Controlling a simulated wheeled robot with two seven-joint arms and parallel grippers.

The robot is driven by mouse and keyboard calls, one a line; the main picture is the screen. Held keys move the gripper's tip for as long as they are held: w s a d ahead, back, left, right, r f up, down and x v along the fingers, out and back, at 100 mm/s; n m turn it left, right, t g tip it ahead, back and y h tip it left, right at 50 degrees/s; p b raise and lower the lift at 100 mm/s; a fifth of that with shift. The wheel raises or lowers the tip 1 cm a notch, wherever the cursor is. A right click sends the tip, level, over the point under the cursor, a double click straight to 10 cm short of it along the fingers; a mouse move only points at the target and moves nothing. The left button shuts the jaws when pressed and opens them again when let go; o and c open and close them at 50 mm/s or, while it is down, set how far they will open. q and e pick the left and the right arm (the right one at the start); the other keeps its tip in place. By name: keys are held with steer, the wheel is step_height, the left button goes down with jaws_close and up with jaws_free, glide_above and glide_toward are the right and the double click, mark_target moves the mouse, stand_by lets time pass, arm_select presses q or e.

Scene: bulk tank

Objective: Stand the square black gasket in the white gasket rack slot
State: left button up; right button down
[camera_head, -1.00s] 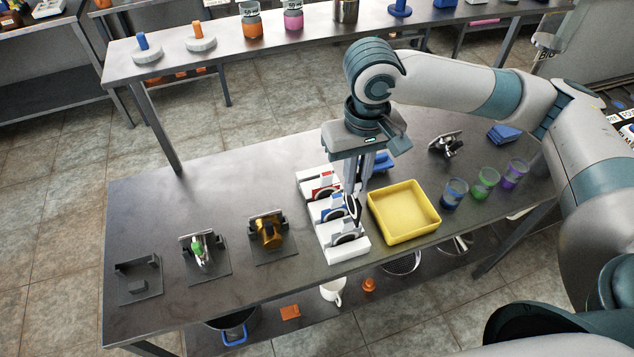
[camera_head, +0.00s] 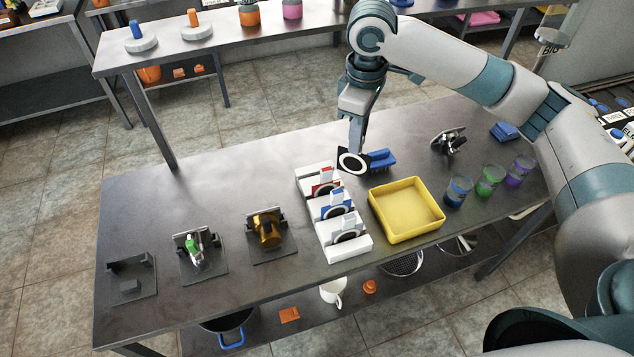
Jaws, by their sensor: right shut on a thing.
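My right gripper (camera_head: 355,145) is shut on a square black gasket (camera_head: 352,161) with a round pale centre. It holds the gasket above the table, behind the rack and in front of a blue brush-like object (camera_head: 380,160). The gasket rack is a row of white blocks with a red-marked part (camera_head: 322,184) at the back, a blue-marked part (camera_head: 333,208) in the middle and a white part (camera_head: 345,248) in front. Dark pieces with round centres stand in these parts; the slots are too small to see clearly. My left gripper is not in view.
A yellow tray (camera_head: 408,232) stands close to the right of the rack. Blue, green and purple cups (camera_head: 490,180) are farther right. Dark fixtures (camera_head: 268,233) stand to the left.

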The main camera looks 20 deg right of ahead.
steer(key=w+d+f+n+b, duration=0.1)
steer(key=w+d+n+b, duration=0.2)
steer(key=n, duration=0.6)
steer(key=shift+w+d+f, duration=0.3)
steer(key=shift+w+d, duration=0.95)
steer(key=shift+w, duration=0.45)
steer(key=shift+a, duration=0.1)
steer(key=w+a+f+p, duration=0.3)
steer(key=a+f, duration=0.4)
steer(key=a, duration=0.3)
steer(key=shift+w+a+p, duration=0.3)
steer(key=shift+w+p, duration=0.05)
steer(key=shift+w, duration=0.4)
